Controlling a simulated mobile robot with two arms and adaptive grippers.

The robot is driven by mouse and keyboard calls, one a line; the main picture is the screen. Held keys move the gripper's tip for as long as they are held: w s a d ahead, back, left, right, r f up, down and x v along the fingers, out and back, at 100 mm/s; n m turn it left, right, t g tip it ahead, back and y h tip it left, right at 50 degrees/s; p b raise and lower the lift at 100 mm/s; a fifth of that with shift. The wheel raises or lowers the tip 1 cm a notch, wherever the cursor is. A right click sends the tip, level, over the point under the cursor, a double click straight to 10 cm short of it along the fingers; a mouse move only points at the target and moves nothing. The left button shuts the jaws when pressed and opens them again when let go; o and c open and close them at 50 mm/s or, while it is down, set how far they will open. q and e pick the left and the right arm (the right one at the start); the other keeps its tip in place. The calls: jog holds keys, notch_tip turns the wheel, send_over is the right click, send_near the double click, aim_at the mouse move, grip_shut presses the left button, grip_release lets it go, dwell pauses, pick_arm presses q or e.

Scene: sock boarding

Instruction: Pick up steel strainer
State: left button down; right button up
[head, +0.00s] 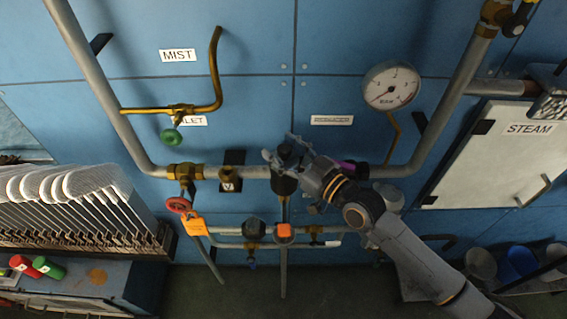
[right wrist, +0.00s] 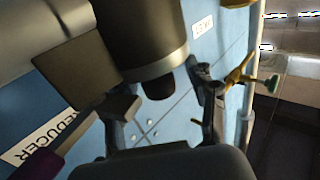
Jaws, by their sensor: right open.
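A dark metal cylinder with a small stub at its end (right wrist: 145,40) fills the top of the right wrist view. It may be the steel strainer, but I cannot tell for sure. In the head view, a dark body (head: 285,184) hangs on the pipe at the right gripper, which partly covers it. My right gripper (head: 281,148) is open. In the right wrist view its fingers (right wrist: 163,90) lie on either side of the cylinder's stub end. Contact cannot be made out. My left gripper is not in view.
Grey pipe (head: 250,172) runs along the blue wall. A pressure gauge (head: 391,86) and a white STEAM panel (head: 500,155) are at the right. A red handwheel (head: 178,205) with an orange tag (head: 194,226) is left of the gripper. A rack (head: 75,205) stands far left.

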jog(key=shift+d, duration=0.1)
jog(key=shift+s, duration=0.1)
jog(key=shift+c, duration=1.4)
grip_shut()
jog(key=shift+r, duration=0.1)
